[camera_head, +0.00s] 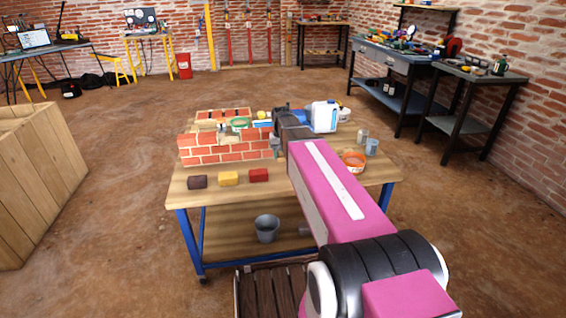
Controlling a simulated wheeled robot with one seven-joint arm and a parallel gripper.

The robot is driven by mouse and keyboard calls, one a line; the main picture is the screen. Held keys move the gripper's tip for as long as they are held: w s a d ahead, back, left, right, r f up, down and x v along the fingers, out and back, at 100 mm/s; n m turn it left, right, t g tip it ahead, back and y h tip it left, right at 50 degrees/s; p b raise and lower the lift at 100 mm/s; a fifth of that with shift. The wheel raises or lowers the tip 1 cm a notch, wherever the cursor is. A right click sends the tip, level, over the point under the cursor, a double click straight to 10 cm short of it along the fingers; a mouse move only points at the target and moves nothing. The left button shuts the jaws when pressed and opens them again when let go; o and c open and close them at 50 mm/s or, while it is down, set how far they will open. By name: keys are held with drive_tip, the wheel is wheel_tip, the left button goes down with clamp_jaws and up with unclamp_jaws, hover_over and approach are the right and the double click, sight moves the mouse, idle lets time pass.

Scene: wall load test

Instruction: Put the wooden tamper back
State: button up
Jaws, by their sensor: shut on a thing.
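My gripper (277,146) is at the far end of my pink arm, over the workbench (210,193) and at the right end of the low red brick wall (225,152). It is small in the picture and partly covered by my own dark wrist. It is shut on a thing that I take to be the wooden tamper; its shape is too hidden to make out. I cannot tell whether that thing touches the wall or the bench top. No other tamper stands out on the bench.
Dark, yellow and red blocks (228,178) lie along the bench's front. A white jug (325,117) stands at the back right. An orange bowl (354,162) and a blue cup (372,147) are at the right. A grey bucket (267,228) is on the lower shelf.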

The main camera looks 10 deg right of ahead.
sight(283, 168)
drive_tip(key=shift+w+d+f, duration=0.25)
drive_tip(key=shift+w+f, duration=0.05)
drive_tip(key=shift+w, duration=0.15)
drive_tip(key=shift+w+d+f, duration=0.2)
drive_tip(key=shift+w+f, duration=0.05)
drive_tip(key=shift+w, duration=0.15)
drive_tip(key=shift+f, duration=2)
drive_tip(key=shift+f, duration=0.1)
drive_tip(key=o, duration=0.9)
drive_tip(key=shift+o, duration=0.2)
wheel_tip(283, 168, up, 12)
drive_tip(key=shift+s+r, duration=0.1)
drive_tip(key=shift+r, duration=0.05)
